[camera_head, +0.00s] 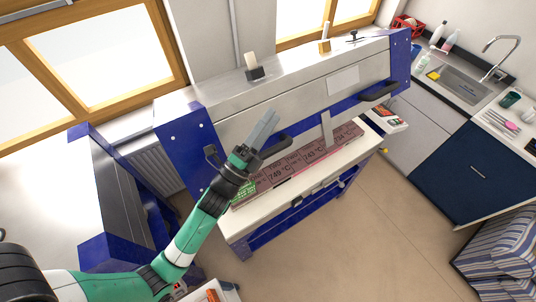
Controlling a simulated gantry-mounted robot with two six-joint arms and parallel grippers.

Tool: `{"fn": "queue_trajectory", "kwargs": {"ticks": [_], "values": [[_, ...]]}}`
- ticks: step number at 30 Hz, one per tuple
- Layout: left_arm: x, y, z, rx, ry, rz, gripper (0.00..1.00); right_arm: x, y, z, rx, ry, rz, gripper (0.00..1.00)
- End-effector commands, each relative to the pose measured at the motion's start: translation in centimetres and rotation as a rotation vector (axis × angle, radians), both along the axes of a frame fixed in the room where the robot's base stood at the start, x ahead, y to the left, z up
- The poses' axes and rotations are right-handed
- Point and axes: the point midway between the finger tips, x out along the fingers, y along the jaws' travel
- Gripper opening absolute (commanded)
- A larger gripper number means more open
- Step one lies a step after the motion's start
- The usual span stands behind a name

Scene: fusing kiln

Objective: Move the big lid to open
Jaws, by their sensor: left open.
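The big lid (311,95) of the kiln is a long grey metal cover with a blue front edge and blue ends. It has a black handle (276,148) at left and another black handle (378,93) at right. My left gripper (265,127) is in front of the lid's left part, by the left handle. It is open and holds nothing that I can see. It overlaps the handle's left end in the picture; I cannot tell whether they touch. Below the lid's front edge, a strip of pink panels (310,155) with temperature figures shows. My right gripper is not in view.
A white ledge (290,191) on a blue frame runs along the kiln's front. A second blue and grey unit (121,190) stands at left. A sink (460,83) and dark cabinets (476,168) are at right. The floor (370,240) in front is mostly clear.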

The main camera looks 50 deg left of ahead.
Motion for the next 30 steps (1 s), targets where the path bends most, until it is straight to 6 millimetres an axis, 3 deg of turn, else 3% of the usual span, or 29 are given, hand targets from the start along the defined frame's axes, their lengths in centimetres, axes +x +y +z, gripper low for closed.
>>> {"fn": "queue_trajectory", "kwargs": {"ticks": [1,3,6,8,11,17,30], "values": [[-2.2,-0.2,-6.8,0.152,0.107,0.064,0.62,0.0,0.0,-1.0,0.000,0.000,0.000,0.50],[-5.1,-1.6,-12.6,0.351,0.202,0.107,0.62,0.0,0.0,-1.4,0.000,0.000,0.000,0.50],[-8.5,-3.2,-17.9,0.526,0.285,0.135,0.62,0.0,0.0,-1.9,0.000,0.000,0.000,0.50],[-9.6,-2.1,-19.5,0.558,0.320,0.185,0.62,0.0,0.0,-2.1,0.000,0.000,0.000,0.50],[-9.9,-0.5,-20.0,0.554,0.341,0.237,0.62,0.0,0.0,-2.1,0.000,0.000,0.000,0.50],[-9.3,-0.3,-19.6,0.552,0.340,0.239,0.62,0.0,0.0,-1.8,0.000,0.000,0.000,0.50],[-0.9,1.1,-16.9,0.551,0.337,0.239,0.62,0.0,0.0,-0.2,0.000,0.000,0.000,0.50]]}}
